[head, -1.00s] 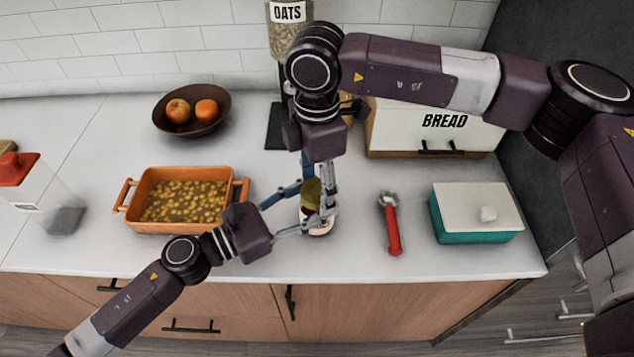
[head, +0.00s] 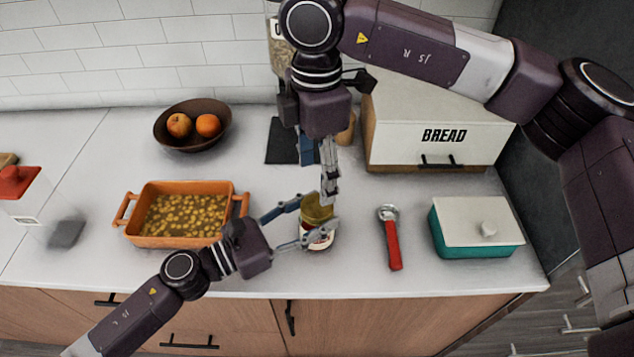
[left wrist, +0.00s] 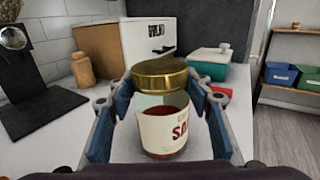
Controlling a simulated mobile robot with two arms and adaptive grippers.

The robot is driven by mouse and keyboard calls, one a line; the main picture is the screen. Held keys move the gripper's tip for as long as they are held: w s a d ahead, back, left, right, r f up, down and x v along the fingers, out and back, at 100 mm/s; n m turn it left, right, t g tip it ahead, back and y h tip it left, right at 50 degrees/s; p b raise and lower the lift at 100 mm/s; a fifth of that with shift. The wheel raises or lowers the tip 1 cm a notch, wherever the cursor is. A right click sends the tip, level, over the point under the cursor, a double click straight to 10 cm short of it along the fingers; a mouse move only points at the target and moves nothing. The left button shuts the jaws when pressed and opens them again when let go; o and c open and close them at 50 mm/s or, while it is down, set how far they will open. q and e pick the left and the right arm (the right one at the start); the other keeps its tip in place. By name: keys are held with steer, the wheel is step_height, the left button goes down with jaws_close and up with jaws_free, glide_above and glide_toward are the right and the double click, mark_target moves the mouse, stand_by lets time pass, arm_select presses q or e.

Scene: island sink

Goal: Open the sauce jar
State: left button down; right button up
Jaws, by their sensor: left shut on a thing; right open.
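The sauce jar (head: 320,241) stands upright on the counter, with a white label and red sauce that show in the left wrist view (left wrist: 165,128). Its gold lid (head: 316,210) is at the jar's top and also shows in the left wrist view (left wrist: 160,76); I cannot tell whether it is loose. My left gripper (head: 309,221) is shut on the jar, with one blue-padded finger on each side. My right gripper (head: 325,186) points down just above the lid, open and apparently holding nothing. Its fingers partly overlap each other in the head view.
An orange dish of food (head: 187,240) is left of the jar. A red-handled tool (head: 392,245) and a teal box with a white lid (head: 440,238) are to the right. The bread box (head: 400,152), a small wooden jar (head: 346,131) and a fruit bowl (head: 192,143) stand behind.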

mark_target(317, 205)
arm_select(q)
steer(key=shift+s+f, duration=0.15)
steer(key=shift+f, duration=0.2)
arm_select(e)
steer(key=shift+f, duration=3.7)
